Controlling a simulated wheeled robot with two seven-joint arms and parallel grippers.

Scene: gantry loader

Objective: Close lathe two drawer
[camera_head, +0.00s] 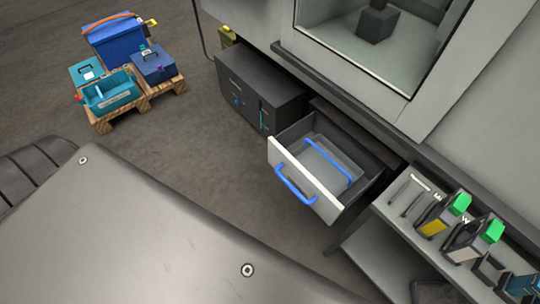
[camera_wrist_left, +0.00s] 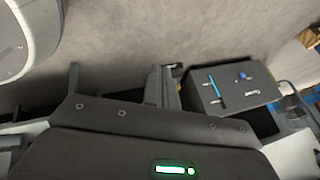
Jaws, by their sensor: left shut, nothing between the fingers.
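The drawer (camera_head: 312,190) under the lathe (camera_head: 470,85) stands pulled out in the head view, with a pale front panel and a blue handle (camera_head: 295,187) facing my body. Its inside is grey, and a second blue bar (camera_head: 328,160) shows in it. In the left wrist view the dark housing of my left gripper (camera_wrist_left: 145,135), with a green light, fills the bottom. The gripper is shut and empty; its fingertips are hard to make out. It does not show in the head view, so its distance from the drawer is unclear. My right gripper is not in view.
A dark cabinet (camera_head: 262,85) stands left of the drawer; it also shows in the left wrist view (camera_wrist_left: 235,88). A shelf (camera_head: 395,205) with several coloured holders is at the right. A pallet (camera_head: 142,105) with blue and teal boxes stands far left. Floor before the drawer is clear.

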